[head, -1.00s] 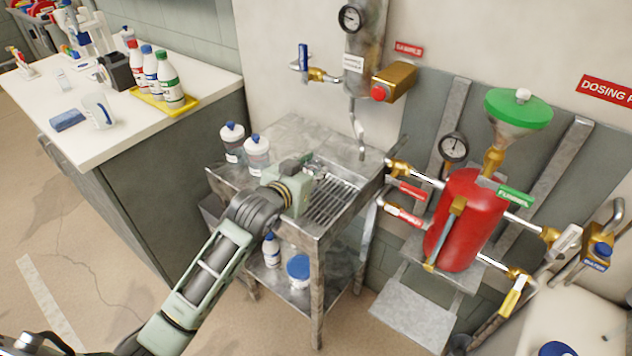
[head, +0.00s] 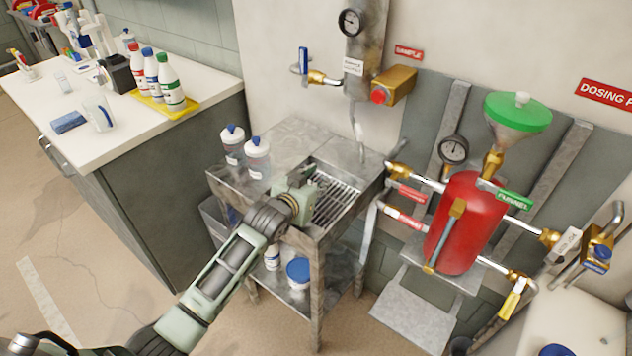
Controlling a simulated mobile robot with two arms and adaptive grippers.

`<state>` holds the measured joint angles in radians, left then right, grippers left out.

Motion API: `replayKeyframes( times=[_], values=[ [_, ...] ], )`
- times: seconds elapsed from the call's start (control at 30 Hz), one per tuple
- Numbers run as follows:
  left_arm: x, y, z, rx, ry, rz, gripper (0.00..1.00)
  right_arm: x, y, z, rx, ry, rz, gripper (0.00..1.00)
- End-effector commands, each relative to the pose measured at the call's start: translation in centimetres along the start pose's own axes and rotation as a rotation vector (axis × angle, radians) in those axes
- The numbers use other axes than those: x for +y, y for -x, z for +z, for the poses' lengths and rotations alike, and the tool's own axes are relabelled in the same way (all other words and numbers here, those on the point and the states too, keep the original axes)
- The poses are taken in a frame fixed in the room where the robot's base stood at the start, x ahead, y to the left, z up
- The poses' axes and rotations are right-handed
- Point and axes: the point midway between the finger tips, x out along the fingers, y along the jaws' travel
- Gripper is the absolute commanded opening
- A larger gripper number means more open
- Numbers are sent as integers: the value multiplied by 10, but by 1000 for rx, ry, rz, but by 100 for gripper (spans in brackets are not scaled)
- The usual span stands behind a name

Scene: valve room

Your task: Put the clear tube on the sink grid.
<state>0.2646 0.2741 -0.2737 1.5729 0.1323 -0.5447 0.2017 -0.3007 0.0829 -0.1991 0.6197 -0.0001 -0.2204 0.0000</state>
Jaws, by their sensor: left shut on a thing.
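My left gripper (head: 308,178) reaches in from the lower left to the steel sink stand (head: 290,135). It is over the near-left end of the sink grid (head: 338,206), a set of parallel metal bars in the stand's top. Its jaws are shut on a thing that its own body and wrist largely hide. I take this to be the clear tube, but its outline cannot be made out. Whether it touches the grid cannot be told. My right gripper is not in view.
Two blue-capped bottles (head: 257,158) stand left of the grid. A sample pipe (head: 359,130) hangs behind it. A red vessel (head: 465,222) with a green funnel (head: 517,112) is at right. A white counter (head: 110,130) holds several bottles on a yellow tray (head: 160,104).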

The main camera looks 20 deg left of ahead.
Motion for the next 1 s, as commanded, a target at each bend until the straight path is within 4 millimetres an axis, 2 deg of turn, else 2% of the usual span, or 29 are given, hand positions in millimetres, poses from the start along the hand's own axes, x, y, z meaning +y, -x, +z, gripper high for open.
replayKeyframes(
  times=[0.03,0.07,0.27,0.67,0.77,1.0],
  values=[
    [0,-1,2,-1,0,0,0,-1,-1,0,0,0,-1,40],
    [0,-1,3,-1,0,0,26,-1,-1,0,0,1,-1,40],
    [0,-1,2,-1,0,0,44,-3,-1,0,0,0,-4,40],
    [0,3,-1,-1,0,0,44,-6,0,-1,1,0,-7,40],
    [0,14,1,-2,-1,0,44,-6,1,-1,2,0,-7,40],
    [0,62,0,-2,-1,0,44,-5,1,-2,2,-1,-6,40]
  ],
)
